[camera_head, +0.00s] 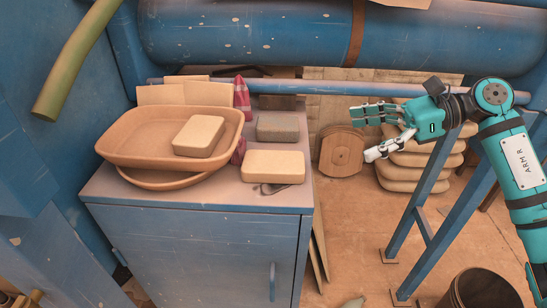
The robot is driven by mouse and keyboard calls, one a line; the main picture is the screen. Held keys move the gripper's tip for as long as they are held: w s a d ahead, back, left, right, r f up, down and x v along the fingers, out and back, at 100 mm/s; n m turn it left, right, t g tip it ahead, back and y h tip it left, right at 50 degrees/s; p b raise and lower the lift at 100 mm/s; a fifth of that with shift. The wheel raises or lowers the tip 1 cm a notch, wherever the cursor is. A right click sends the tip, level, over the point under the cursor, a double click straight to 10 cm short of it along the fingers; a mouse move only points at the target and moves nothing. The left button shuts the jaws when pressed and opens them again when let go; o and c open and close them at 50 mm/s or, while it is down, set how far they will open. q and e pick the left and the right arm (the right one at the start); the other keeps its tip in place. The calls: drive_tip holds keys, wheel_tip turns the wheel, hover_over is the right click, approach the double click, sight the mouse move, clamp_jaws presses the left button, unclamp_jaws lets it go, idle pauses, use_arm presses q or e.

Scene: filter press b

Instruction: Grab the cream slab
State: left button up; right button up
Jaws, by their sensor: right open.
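Two cream slabs are in view. One cream slab (273,166) lies flat on the front right of the blue cabinet top (240,197). Another cream slab (199,135) lies in the upper of two stacked tan bowls (118,147). My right gripper (360,136) is open and empty, its fingers pointing left. It is in the air to the right of the cabinet, apart from both slabs. Only a small part of what looks like my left gripper (25,299) shows at the bottom left corner; its jaws cannot be made out.
A blue tank (250,35) and pipe run behind. Stacked sacks (415,165) and blue frame legs (447,210) stand right. A bin (482,290) is below.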

drive_tip(key=p, duration=0.5)
approach(274, 160)
drive_tip(key=x, duration=0.3)
drive_tip(key=shift+w+a+r, duration=0.1)
drive_tip(key=shift+a+r, duration=0.05)
drive_tip(key=shift+a+f, duration=0.2)
drive_tip(key=shift+a, duration=0.05)
drive_tip(key=p+x, duration=0.4)
drive_tip(key=shift+a+f, duration=0.15)
drive_tip(key=shift+a, duration=0.2)
drive_tip(key=shift+a+f, duration=0.25)
drive_tip(key=shift+a, duration=0.05)
drive_tip(key=shift+d, duration=0.15)
drive_tip(key=c, duration=0.3)
drive_tip(key=shift+r, duration=0.1)
drive_tip(key=c, duration=1.4)
